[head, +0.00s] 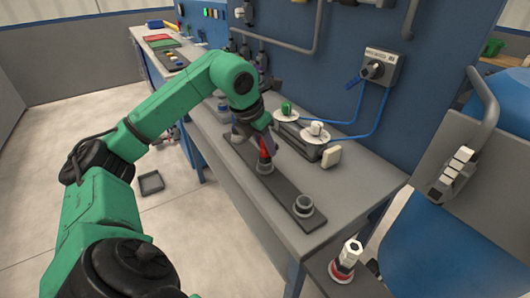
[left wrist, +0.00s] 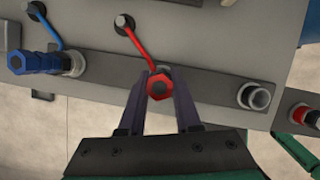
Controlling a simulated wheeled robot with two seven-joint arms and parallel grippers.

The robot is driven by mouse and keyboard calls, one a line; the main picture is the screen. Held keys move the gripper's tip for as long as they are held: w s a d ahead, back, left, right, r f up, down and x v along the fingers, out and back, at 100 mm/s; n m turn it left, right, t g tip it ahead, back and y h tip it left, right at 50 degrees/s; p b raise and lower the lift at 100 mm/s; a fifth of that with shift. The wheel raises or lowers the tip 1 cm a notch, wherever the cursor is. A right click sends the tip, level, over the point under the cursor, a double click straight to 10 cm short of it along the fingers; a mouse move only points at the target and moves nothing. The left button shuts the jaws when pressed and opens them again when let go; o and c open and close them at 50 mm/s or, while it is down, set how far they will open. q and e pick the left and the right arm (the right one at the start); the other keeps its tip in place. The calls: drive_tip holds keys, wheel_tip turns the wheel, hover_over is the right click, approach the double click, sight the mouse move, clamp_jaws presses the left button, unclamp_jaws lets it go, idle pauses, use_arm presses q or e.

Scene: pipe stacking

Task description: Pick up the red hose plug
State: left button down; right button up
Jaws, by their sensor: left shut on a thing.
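The red hose plug (left wrist: 159,86) has a hexagonal end and a red hose (left wrist: 137,42) running from it to a round fitting on the grey bench. My left gripper (head: 265,143) is shut on the plug, with its two dark fingers on either side of it in the left wrist view (left wrist: 160,95). In the head view the red plug (head: 265,157) shows just over the middle socket of the dark strip (head: 284,190). I cannot tell whether it is still seated there. My right gripper is not in view.
A bare grey socket (left wrist: 256,96) is at the strip's right end. A blue plug (left wrist: 35,62) with a blue hose is at its left end. Round fittings (head: 316,130) stand behind the strip. A red-ringed fitting (head: 345,262) stands on a lower surface at the right.

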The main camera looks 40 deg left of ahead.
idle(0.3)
use_arm(q)
wheel_tip(320, 180, up, 20)
drive_tip(key=p, duration=0.9)
drive_tip(key=shift+p, duration=0.3)
wheel_tip(320, 180, up, 8)
drive_tip(key=p, duration=0.9)
